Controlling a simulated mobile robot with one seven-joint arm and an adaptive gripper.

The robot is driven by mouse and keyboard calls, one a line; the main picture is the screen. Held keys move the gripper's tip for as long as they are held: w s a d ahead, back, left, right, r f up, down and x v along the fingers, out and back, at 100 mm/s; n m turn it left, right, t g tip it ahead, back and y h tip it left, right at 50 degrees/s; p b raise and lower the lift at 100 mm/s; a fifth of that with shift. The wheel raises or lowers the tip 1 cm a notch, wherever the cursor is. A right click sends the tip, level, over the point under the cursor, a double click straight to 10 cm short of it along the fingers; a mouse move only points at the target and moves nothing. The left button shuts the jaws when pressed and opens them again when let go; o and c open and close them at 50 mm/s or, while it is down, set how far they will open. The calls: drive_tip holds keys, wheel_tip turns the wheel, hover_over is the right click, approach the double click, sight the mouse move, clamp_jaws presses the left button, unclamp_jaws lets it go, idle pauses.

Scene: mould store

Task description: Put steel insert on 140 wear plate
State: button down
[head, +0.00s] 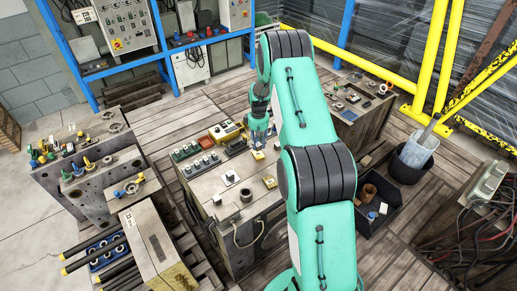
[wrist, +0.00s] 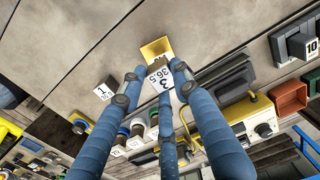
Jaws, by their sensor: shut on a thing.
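My gripper (head: 260,132) hangs over the work bench in the head view, largely beside the arm. Yellow and white also show just below the gripper in the head view (head: 258,155). I cannot tell for sure that this piece is the steel insert. A dark block marked 10 (wrist: 310,45) stands at the right edge of the wrist view, partly cut off. No 140 marking is legible, so I cannot pick out the wear plate.
The bench (head: 222,211) also bears a white-topped block (head: 231,178), a grey cylinder (head: 246,196), a yellow piece (head: 270,181) and small bins (head: 185,150). Steel blocks with tools (head: 85,180) stand left. A black crate (head: 377,215) is on the floor right.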

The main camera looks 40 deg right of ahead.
sight(258, 144)
drive_tip(key=shift+f+b, duration=0.3)
drive_tip(key=shift+f, duration=1.4)
drive_tip(key=shift+f, duration=0.15)
drive_tip(key=c, duration=1.3)
unclamp_jaws()
drive_tip(key=shift+c, duration=0.2)
wheel_tip(258, 144, up, 12)
drive_tip(key=shift+r+p, duration=0.1)
drive_tip(key=shift+p, duration=0.7)
